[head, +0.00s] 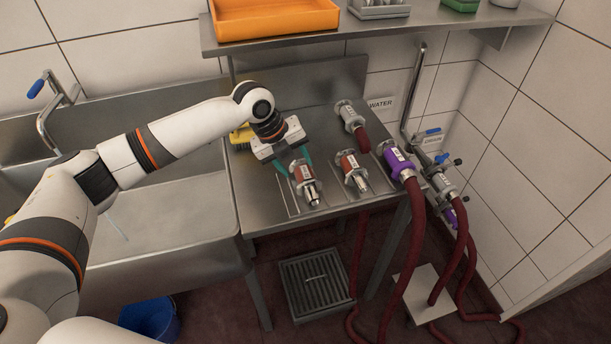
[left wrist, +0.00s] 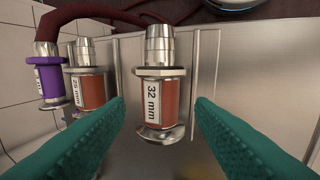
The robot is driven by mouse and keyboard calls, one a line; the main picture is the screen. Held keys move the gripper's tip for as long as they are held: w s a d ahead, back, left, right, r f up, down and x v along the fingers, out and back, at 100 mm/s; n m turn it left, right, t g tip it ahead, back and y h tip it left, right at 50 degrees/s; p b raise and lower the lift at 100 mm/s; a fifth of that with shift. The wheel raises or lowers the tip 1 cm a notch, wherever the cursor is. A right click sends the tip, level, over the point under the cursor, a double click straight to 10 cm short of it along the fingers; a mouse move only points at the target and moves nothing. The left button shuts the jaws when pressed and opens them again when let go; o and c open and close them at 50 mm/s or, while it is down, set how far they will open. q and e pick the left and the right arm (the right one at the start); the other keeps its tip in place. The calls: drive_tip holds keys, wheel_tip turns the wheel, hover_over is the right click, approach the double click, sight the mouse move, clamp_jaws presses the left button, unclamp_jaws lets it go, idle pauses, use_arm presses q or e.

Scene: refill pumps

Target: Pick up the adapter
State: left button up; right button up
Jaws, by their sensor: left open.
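In the left wrist view this adapter (left wrist: 173,98) carries a label reading "32 mm". A second adapter (head: 354,173) with a similar band is to its right, and its label in the left wrist view (left wrist: 90,90) reads "25 mm". My left gripper (head: 291,168) is open, with teal fingers. In the left wrist view its fingers (left wrist: 161,112) lie on either side of the 32 mm adapter, with gaps on both sides. My right gripper is not in view.
A metal hose coupling (head: 350,116) lies behind the adapters. A yellow object (head: 241,137) is behind my left wrist. A sink (head: 165,215) is on the left, and a shelf (head: 440,22) hangs above.

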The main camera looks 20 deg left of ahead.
sight(302, 173)
use_arm(q)
drive_tip(key=x, duration=0.2)
drive_tip(key=p+x, duration=0.1)
drive_tip(key=x, duration=0.2)
drive_tip(key=shift+w+f, duration=0.35)
drive_tip(key=shift+r, duration=0.1)
drive_tip(key=c, duration=0.9)
